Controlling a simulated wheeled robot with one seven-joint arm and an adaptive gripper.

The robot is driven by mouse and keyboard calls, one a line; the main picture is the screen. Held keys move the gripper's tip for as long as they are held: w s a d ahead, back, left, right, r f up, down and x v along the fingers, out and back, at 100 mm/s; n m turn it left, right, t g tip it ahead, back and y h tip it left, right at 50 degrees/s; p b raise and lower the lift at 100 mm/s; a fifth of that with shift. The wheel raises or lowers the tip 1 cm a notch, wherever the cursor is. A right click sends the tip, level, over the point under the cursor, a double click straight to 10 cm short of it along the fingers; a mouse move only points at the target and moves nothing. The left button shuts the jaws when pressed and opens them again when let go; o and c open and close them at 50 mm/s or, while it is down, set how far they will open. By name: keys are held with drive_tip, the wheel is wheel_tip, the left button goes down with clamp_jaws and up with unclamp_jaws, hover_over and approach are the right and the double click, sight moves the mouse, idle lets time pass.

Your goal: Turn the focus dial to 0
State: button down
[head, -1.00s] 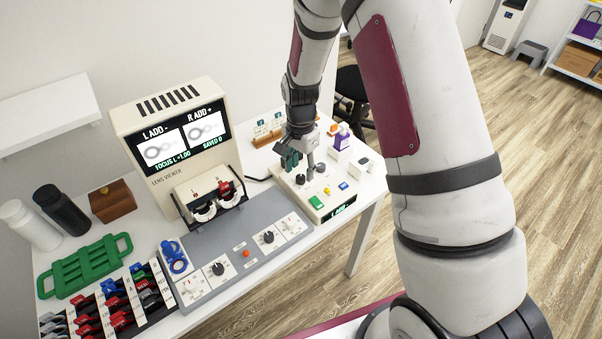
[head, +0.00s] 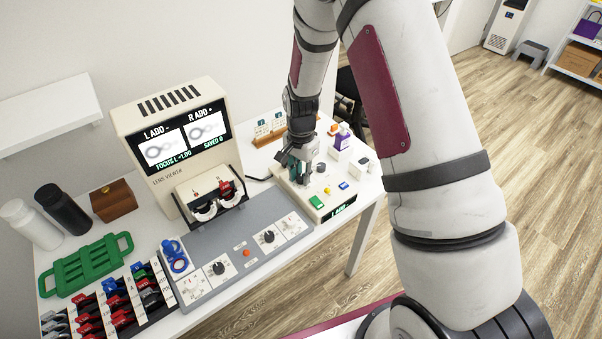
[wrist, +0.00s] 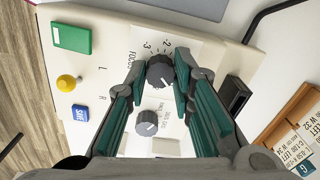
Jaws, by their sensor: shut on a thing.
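The focus dial (wrist: 160,72) is a dark round knob on a cream control box (wrist: 108,38), with the word FOCUS and the marks -3 and -2 printed beside it. My gripper (wrist: 160,76) has its green-padded fingers on either side of the dial and is shut on it. In the head view my gripper (head: 299,172) is down at the box and hides the dial. The dial's pointer direction is not clear. The lens viewer (head: 160,111) has a screen reading FOCUS L +1.00 and SAVED 0.
A second grey dial (wrist: 147,122) sits close beside the fingers. The box also bears a green button (wrist: 72,38), a yellow knob (wrist: 67,83) and a blue SAVE button (wrist: 80,113).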

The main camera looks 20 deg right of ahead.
sight(301, 177)
drive_tip(key=shift+n, duration=0.3)
drive_tip(key=n, duration=0.4)
drive_tip(key=shift+b, duration=0.35)
drive_tip(key=shift+n, duration=2)
drive_tip(key=c, duration=1.4)
unclamp_jaws()
drive_tip(key=shift+o, duration=0.2)
wheel_tip(301, 177, up, 12)
